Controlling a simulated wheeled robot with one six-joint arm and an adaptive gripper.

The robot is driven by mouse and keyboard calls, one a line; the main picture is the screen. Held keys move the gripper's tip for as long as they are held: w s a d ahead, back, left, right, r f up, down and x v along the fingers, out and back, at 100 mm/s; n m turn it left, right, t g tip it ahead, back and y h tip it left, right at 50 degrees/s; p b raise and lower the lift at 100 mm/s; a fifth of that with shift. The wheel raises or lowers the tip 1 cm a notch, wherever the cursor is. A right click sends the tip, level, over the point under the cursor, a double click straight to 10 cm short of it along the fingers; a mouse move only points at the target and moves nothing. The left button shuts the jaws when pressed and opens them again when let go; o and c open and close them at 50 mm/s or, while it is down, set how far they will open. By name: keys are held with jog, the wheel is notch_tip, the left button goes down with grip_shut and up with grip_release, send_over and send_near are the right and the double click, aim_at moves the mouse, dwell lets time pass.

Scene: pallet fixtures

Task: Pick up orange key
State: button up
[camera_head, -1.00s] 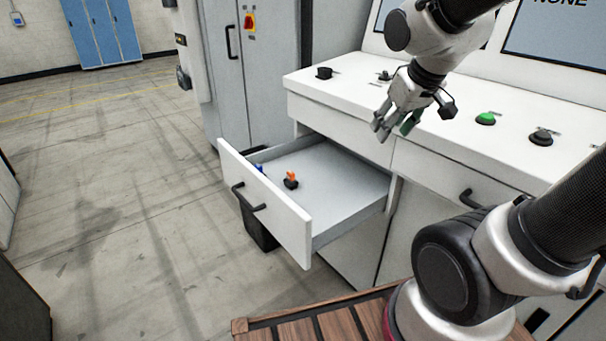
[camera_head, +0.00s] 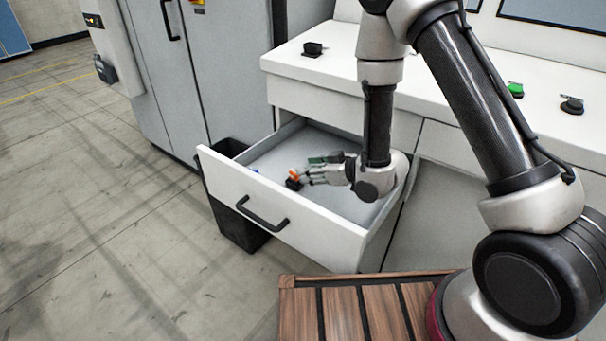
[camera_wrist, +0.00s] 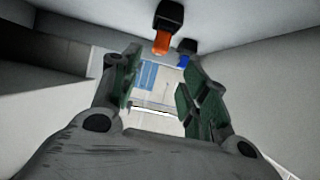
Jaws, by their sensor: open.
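The orange key (camera_head: 294,175), with a black base, is inside the open drawer (camera_head: 240,190), left of the middle. In the wrist view the orange key (camera_wrist: 162,42) shows near the top, just beyond the open fingers. My gripper (camera_head: 311,171) is inside the drawer, reaching left, with its fingertips close beside the key. In the wrist view my gripper (camera_wrist: 158,75) has its fingers apart with nothing between them. I cannot tell whether a finger touches the key.
A blue key (camera_wrist: 184,60) with a black base is farther along the drawer. The drawer's front and side walls stand close around my gripper. The white console (camera_head: 330,60) with buttons is above. A black bin (camera_head: 238,232) stands below the drawer's left side.

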aim_at(294, 171)
jog(key=x, duration=0.7)
jog(key=shift+w+f, duration=0.3)
jog(key=shift+f, duration=0.15)
grip_shut()
